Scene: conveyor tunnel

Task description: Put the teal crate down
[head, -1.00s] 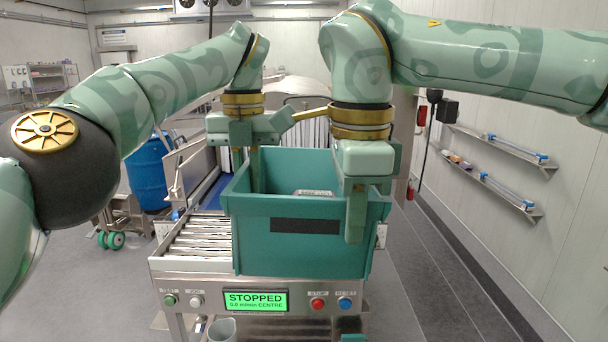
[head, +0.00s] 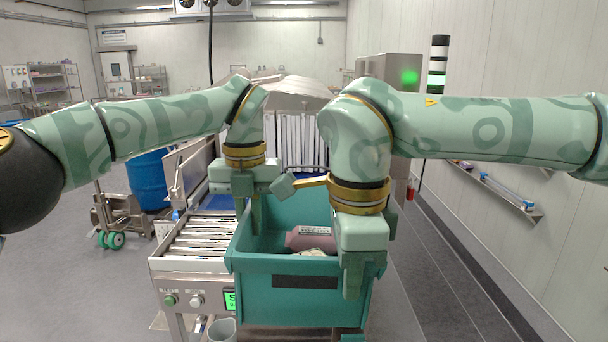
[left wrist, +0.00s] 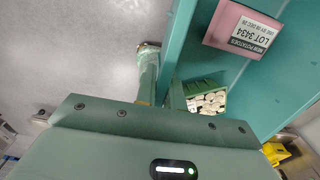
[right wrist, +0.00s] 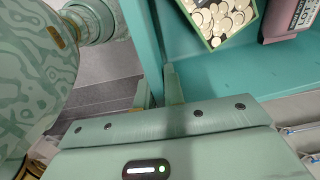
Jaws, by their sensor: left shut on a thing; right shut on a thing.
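The teal crate (head: 300,300) hangs between my two grippers at the front right of the roller conveyor, looking roughly level. In the head view it covers the right part of the control panel. My left gripper (head: 248,215) is shut on its left wall, and my right gripper (head: 360,265) is shut on its right wall. In the wrist views the finger pairs (left wrist: 160,88) and (right wrist: 158,92) straddle the rim. Inside lie a mauve pack (head: 308,239) labelled LOT 3434 and a green carton (left wrist: 209,98) of pale round pieces. The crate's underside is hidden.
The conveyor rollers (head: 205,237) left of the crate are bare. The panel has a green button (head: 170,300) and a partly hidden green display (head: 231,300). A grey cup (head: 222,330) sits below. A blue barrel (head: 150,180) stands behind left. Open floor (head: 440,280) lies right.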

